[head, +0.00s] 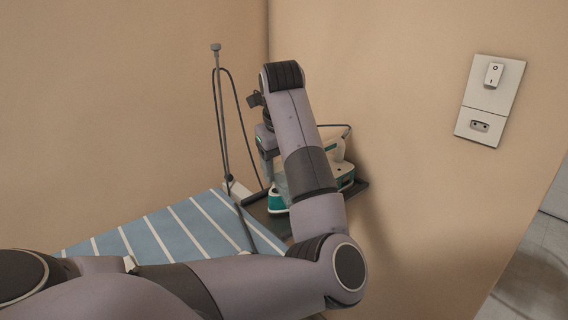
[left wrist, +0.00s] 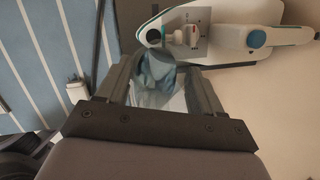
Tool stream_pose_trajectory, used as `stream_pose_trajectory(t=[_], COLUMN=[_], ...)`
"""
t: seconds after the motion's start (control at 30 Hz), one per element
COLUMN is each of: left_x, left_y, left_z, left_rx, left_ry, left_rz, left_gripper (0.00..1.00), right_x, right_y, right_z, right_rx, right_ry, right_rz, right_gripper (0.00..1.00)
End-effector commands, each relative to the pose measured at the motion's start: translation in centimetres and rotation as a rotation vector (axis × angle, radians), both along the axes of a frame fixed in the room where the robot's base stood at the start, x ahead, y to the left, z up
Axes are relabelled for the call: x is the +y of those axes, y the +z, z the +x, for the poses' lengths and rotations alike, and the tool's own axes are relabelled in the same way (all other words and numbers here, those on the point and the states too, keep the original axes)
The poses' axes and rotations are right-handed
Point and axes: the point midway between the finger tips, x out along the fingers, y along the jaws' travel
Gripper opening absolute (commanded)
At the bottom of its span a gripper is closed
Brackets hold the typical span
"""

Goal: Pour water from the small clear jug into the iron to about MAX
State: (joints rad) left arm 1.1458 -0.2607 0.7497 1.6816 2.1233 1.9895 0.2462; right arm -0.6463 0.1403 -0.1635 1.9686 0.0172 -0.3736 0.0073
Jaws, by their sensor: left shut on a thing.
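My left gripper (left wrist: 160,78) is shut on the small clear jug (left wrist: 157,72), which holds bluish water and sits between the two fingers. The white and teal iron (left wrist: 231,38) lies just past the jug in the left wrist view, with its nose close to the jug. In the head view the iron (head: 337,158) is partly hidden behind my left arm, on a dark rest (head: 362,184). My left gripper (head: 268,165) is at the iron's left there. I cannot tell how far the jug is tilted, and the water level in the iron is not readable. My right gripper is not in view.
The blue-and-white striped ironing board (head: 160,235) lies left of the rest. A thin upright pole (head: 220,115) with a dark cord stands behind it. Walls close in behind and to the right, with a switch and socket plate (head: 490,100) on the right wall.

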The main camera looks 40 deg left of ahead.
Motion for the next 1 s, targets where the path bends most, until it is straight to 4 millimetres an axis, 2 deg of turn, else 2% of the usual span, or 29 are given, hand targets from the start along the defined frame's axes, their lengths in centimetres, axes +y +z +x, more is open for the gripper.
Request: stream_pose_trajectory(t=[1.0], left_x=[0.17], left_y=[0.21], left_z=[0.05], left_rx=[0.010], left_ry=[-0.001], left_rz=[-0.040], left_gripper=[0.37], right_x=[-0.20], right_y=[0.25], right_z=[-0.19], right_rx=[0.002], right_ry=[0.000], right_rz=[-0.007], right_gripper=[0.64])
